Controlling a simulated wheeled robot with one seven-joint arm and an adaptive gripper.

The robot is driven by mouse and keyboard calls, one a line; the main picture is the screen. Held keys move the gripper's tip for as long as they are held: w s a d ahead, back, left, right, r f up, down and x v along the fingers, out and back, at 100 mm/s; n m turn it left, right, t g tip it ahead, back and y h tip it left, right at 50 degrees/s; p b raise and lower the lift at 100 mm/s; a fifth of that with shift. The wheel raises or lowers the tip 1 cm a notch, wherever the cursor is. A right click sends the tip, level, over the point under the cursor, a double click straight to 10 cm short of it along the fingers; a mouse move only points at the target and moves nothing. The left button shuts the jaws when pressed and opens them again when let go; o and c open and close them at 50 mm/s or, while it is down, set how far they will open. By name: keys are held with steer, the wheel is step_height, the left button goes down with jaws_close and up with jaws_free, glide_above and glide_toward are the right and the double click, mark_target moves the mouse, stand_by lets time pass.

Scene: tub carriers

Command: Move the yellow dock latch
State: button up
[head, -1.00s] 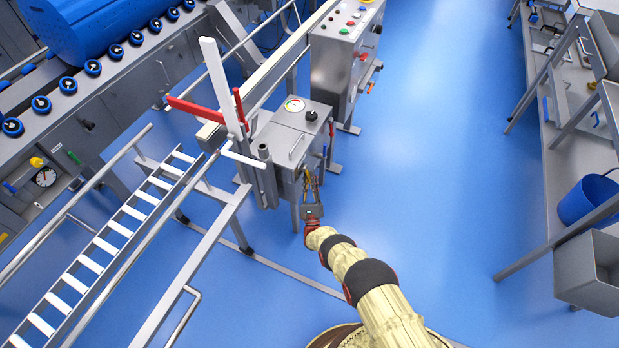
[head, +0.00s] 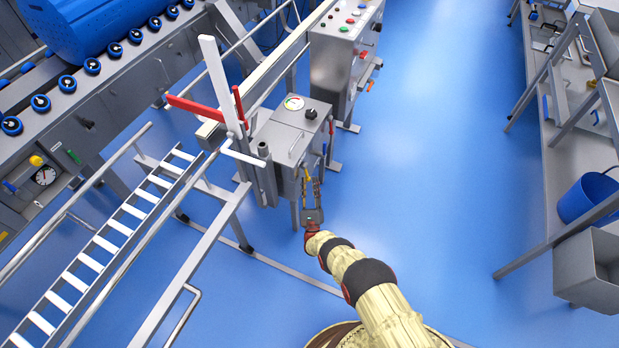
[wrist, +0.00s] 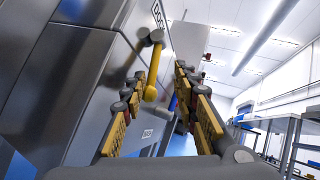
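The yellow dock latch (wrist: 153,66) is a short lever with rounded ends on the steel face of a cabinet in the wrist view. It hangs from a pivot at its upper end, slightly tilted. In the head view it is a small yellow bit (head: 307,174) on the cabinet's near side, partly hidden by my fingers. My gripper (head: 315,182) is open and empty in front of this side. In the wrist view the latch appears between the two spread fingers of my gripper (wrist: 160,78). Whether a finger touches it, I cannot tell.
The steel cabinet (head: 287,140) carries a dial and black knob on top. A blue handle (wrist: 172,101) shows beyond the latch. A white post with red levers (head: 205,110) and a railing (head: 190,250) stand left. Blue floor (head: 430,170) is clear to the right.

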steer(key=v, duration=0.4)
steer(key=shift+s+d+f, duration=0.15)
steer(key=shift+s+f, duration=0.05)
steer(key=shift+f, duration=0.15)
